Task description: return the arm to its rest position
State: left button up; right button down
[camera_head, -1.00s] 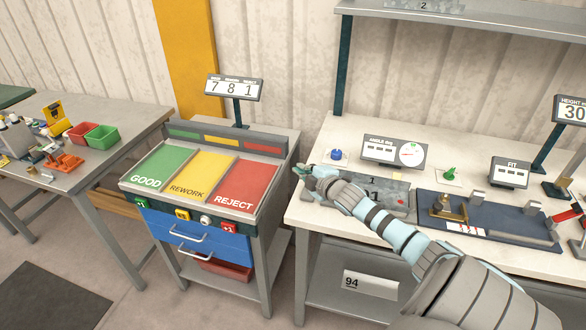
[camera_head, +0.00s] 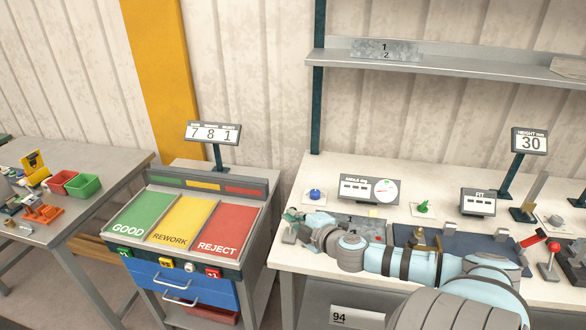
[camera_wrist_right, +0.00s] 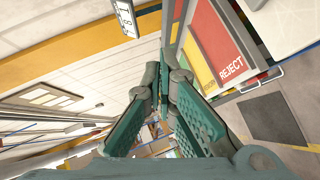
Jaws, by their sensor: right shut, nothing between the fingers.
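My right arm reaches in from the lower right over the white-topped bench (camera_head: 290,262). My right gripper (camera_head: 291,218) has green fingers and is at the bench's left edge, near the blue knob (camera_head: 314,193). In the right wrist view, the gripper (camera_wrist_right: 160,105) has its fingers drawn together with nothing between them. Part of the grey plate on the bench is hidden behind my arm. My left gripper is not in view.
The GOOD/REWORK/REJECT stand (camera_head: 184,221) is left of the bench. The angle gauge (camera_head: 368,190), FIT display (camera_head: 477,202) and height display (camera_head: 529,141) stand on the bench. A shelf (camera_head: 440,66) hangs above.

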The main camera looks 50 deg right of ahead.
jog(key=shift+w+f, duration=0.1)
jog(key=shift+w, duration=0.15)
jog(key=shift+s, duration=0.15)
